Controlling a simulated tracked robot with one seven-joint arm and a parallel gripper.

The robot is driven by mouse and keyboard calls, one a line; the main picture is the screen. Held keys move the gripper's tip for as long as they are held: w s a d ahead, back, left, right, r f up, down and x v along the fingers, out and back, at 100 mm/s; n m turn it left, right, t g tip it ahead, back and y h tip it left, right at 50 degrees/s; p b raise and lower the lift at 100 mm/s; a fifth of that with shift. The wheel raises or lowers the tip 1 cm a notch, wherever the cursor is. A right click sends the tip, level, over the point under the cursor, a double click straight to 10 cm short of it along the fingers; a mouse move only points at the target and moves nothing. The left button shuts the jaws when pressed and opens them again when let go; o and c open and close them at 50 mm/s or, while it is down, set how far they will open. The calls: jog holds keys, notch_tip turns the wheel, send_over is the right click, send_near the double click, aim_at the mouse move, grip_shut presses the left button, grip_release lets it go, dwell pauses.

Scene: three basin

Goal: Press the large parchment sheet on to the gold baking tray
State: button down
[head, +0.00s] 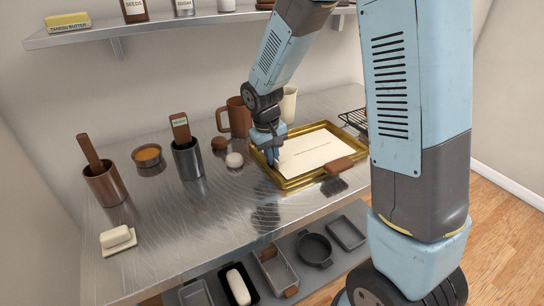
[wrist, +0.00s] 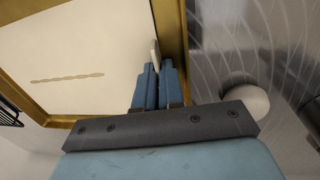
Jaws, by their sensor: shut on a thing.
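The large parchment sheet (head: 315,152) is cream with a line of print and lies flat inside the gold baking tray (head: 297,184), within its raised rim. In the wrist view the sheet (wrist: 75,45) fills the left side, and the tray's gold rim (wrist: 172,32) runs beside my fingers. My gripper (head: 276,160) is at the tray's left side, low over the sheet's left edge. In the wrist view my gripper (wrist: 158,72) is shut, with a thin pale strip between the fingertips that looks like the sheet's edge. The fingers hide part of that edge.
A brown-handled brush (head: 340,168) is at the tray's front right. A white ball (head: 234,160), a brown ball (head: 219,143), a brown mug (head: 238,117) and a cream cup (head: 289,104) stand left of and behind the tray.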

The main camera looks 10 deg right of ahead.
jog(key=c, duration=1.2)
grip_release()
jog(key=shift+o, duration=0.2)
jog(key=shift+r, duration=0.15)
notch_tip(320, 180, up, 13)
jog(key=a, duration=0.2)
jog(key=s+d+r+m+t, duration=0.1)
jog(key=s+d+r, duration=0.2)
jog(key=s+d, duration=0.2)
jog(key=s+d+r+m+t+y, duration=0.1)
jog(key=s+d+r, duration=0.3)
jog(key=s, duration=0.5)
jog(key=s+d+r+m+t, duration=0.2)
jog(key=s+d+r+t, duration=0.1)
jog(key=s+d, duration=0.4)
jog(key=shift+s+d+r+y, duration=0.25)
jog(key=shift+s+r+y, duration=0.05)
jog(key=shift+s, duration=0.15)
